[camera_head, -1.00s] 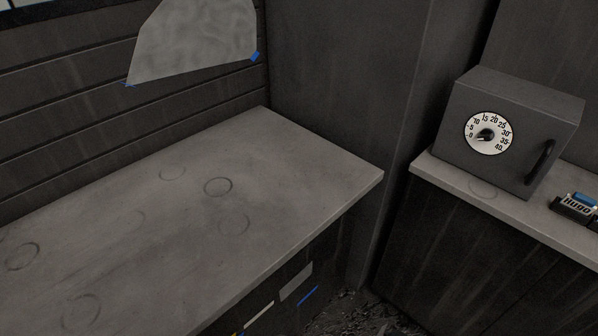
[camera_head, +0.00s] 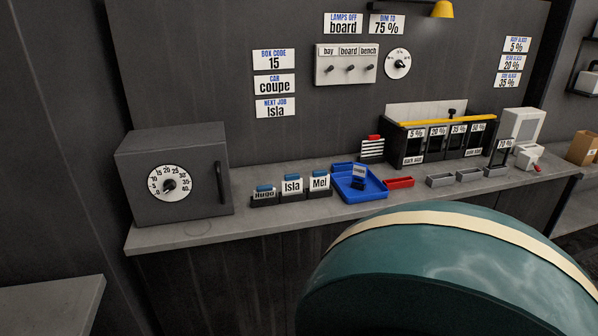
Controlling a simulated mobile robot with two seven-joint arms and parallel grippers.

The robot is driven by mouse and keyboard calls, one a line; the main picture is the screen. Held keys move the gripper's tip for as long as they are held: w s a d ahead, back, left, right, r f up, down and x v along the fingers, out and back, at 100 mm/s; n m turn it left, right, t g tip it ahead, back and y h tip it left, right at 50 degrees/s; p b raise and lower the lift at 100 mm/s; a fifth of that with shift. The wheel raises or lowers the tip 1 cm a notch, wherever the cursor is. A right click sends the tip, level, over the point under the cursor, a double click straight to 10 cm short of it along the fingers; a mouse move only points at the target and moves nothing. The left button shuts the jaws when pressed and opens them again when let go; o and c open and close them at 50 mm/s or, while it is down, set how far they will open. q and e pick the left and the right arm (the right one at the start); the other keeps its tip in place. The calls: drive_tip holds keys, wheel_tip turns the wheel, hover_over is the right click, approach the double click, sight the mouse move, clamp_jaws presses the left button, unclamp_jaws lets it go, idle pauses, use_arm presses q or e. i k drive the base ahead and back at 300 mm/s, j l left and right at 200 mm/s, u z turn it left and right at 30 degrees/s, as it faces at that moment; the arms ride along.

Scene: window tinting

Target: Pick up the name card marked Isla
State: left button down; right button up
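The name card marked Isla (camera_head: 292,186) stands upright in a small dark holder with a blue top on the grey counter. It is the middle one of three, between the card marked Hugo (camera_head: 264,195) on its left and the card marked Mei (camera_head: 320,183) on its right. Neither of my grippers is in view.
A dark box with a dial (camera_head: 174,178) stands left of the cards. A blue tray (camera_head: 375,192) and a red bin (camera_head: 399,182) lie to their right. A large green rounded body (camera_head: 440,285) with a cream stripe fills the lower right foreground. Bare counter (camera_head: 190,236) shows at the front left.

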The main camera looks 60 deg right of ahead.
sight(293, 184)
drive_tip(key=z, duration=1.9)
